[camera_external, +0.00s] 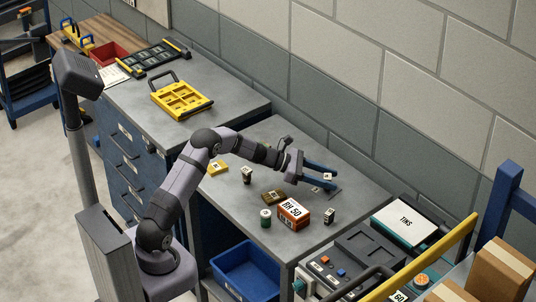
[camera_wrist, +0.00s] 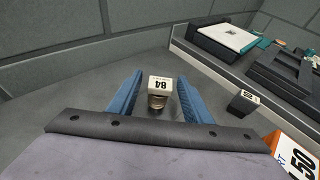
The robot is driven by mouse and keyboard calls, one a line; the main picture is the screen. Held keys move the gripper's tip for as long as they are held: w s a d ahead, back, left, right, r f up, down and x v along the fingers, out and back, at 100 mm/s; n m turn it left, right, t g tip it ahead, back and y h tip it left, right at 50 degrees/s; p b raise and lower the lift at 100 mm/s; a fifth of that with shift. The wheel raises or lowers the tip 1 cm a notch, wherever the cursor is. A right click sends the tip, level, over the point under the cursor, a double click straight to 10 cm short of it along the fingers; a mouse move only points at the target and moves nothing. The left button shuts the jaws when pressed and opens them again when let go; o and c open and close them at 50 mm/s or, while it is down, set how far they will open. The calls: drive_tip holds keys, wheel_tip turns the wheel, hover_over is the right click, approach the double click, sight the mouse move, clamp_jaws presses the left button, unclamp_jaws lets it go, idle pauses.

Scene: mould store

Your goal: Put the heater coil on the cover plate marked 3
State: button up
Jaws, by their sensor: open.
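My gripper (camera_external: 320,178) has two blue fingers and is open, low over the grey bench near the wall. In the wrist view its fingers (camera_wrist: 158,80) stand either side of a small brassy round part with a white top marked 84 (camera_wrist: 159,83), with gaps between. This part also shows between the fingers in the outside view (camera_external: 328,177). I cannot tell for sure whether it is the heater coil. A yellow flat piece (camera_external: 218,167) and a brown plate-like block (camera_external: 274,197) lie on the bench; their marks are too small to read, so I cannot identify cover plate 3.
An orange box (camera_external: 293,213), a green-and-white can (camera_external: 265,218), a dark labelled block (camera_external: 329,216) and a dark upright part (camera_external: 247,175) stand nearby. A yellow tray (camera_external: 181,100) lies on the left bench. A control panel (camera_external: 335,272) is at front right.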

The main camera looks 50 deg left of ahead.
drive_tip(key=shift+r, duration=0.2)
drive_tip(key=b+v, duration=0.2)
drive_tip(key=v, duration=1)
drive_tip(key=shift+f, duration=0.1)
drive_tip(key=shift+s+d, duration=0.1)
drive_tip(key=shift+s, duration=0.05)
drive_tip(key=s+m+g+y, duration=0.1)
drive_tip(key=m, duration=0.1)
drive_tip(key=s+d+f+m+g+y+p, duration=0.1)
drive_tip(key=s+m, duration=0.1)
drive_tip(key=s+d+m+y+p, duration=0.1)
drive_tip(key=s+m, duration=0.1)
drive_tip(key=shift+s+d+f+m+g+y, duration=0.2)
drive_tip(key=shift+s+d+m+g+y, duration=0.1)
drive_tip(key=shift+g+y, duration=0.1)
drive_tip(key=s+d+m+g+y+p, duration=0.1)
drive_tip(key=s+m, duration=0.4)
drive_tip(key=s+d+m+g+y+p, duration=0.1)
drive_tip(key=s+m+y+p, duration=0.1)
drive_tip(key=s+m, duration=0.3)
drive_tip(key=s+d+m+g+y+p, duration=0.1)
drive_tip(key=s+m+p, duration=0.1)
drive_tip(key=s+m, duration=0.4)
drive_tip(key=shift+s+d+r+y, duration=0.1)
drive_tip(key=shift+s+r+y, duration=0.15)
drive_tip(key=shift+s, duration=0.45)
drive_tip(key=s+a+f+m+g+y+p, duration=0.1)
drive_tip(key=s+m+g, duration=0.3)
drive_tip(key=s, duration=0.7)
drive_tip(key=shift+f+p, duration=0.3)
